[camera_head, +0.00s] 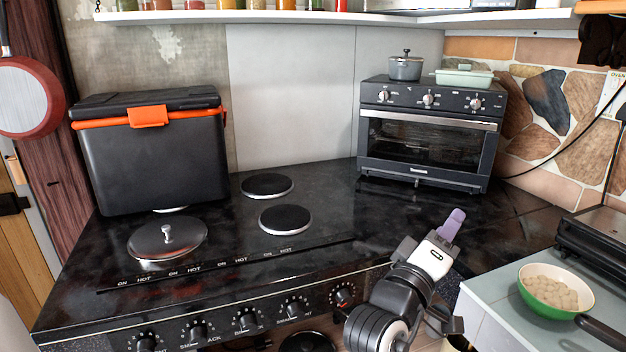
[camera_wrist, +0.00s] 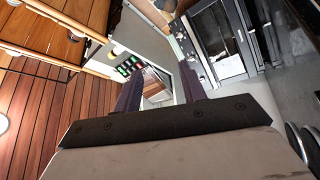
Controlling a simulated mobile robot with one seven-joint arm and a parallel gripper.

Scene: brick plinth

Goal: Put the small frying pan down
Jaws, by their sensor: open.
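A small green frying pan (camera_head: 540,299) with a pale inside stands upright on the light counter at the lower right of the head view. It holds several pale pieces, and its dark handle points to the lower right. My gripper (camera_head: 453,222) is to the left of the pan and apart from it, over the front of the black stovetop. In the wrist view its two dark fingers (camera_wrist: 158,85) are spread with nothing between them. The wrist view does not clearly show the pan.
A lidded pan (camera_head: 150,243) sits on the stovetop (camera_head: 330,225), before a black cooler box (camera_head: 150,165). A toaster oven (camera_head: 430,135) bears a grey pot (camera_head: 405,68) and a green dish (camera_head: 465,78). A dark grill (camera_head: 595,240) stands behind the green pan. A red pan (camera_head: 25,97) hangs left.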

